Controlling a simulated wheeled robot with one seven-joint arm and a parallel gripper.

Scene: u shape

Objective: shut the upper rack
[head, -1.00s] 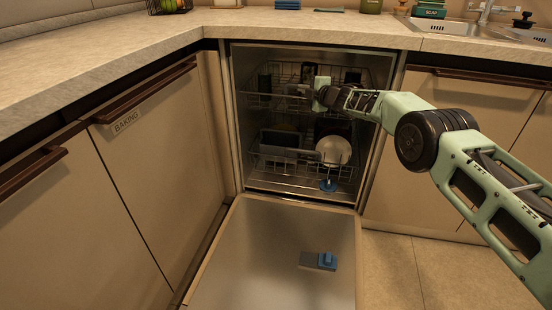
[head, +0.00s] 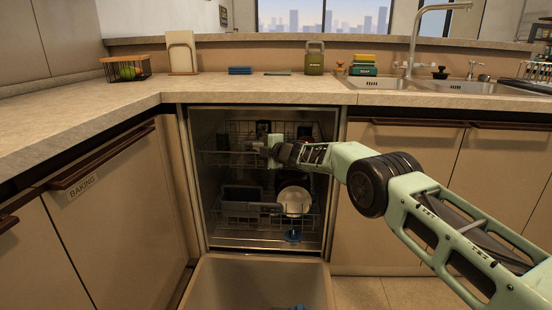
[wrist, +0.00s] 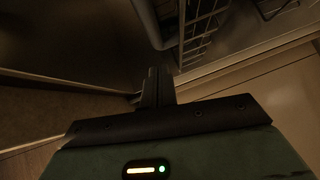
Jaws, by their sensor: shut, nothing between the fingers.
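The upper rack (head: 226,155) is a wire basket in the upper part of the open dishwasher in the head view. It holds dark cups or similar items; how far out it sits is hard to tell. My gripper (head: 264,149) is at the front of this rack, reaching in from the right; whether it touches is unclear. In the wrist view the shut fingers (wrist: 155,84) point away with nothing between them. Rack wires (wrist: 203,28) show beyond and to the right of them.
The lower rack (head: 232,219) holds a white plate (head: 294,201) and dark dishes. The dishwasher door (head: 235,280) hangs open toward me, with a blue item at its lower edge. Cabinets flank the opening; the counter (head: 120,108) runs above.

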